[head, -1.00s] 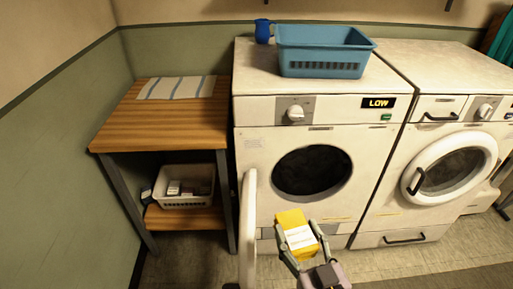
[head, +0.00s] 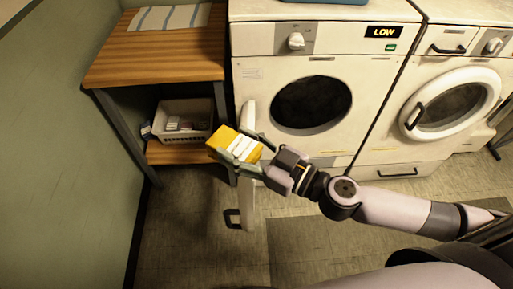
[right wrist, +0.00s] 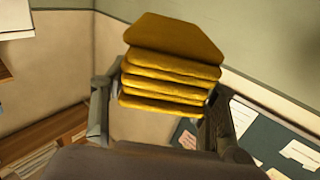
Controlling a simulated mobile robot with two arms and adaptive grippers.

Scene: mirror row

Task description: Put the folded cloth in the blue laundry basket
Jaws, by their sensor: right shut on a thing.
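In the right wrist view the folded cloth (right wrist: 170,75) shows as a stack of yellow layers between the fingers. The blue laundry basket (head: 328,2) stands on top of the left machine; only its lower edge shows at the top of the head view. My left gripper is not in view.
A wooden table (head: 160,55) on the left bears a striped cloth (head: 165,18). A white basket (head: 184,118) with small items is on its lower shelf. The open dryer door (head: 248,205) juts out edge-on. A second machine (head: 440,60) stands at right.

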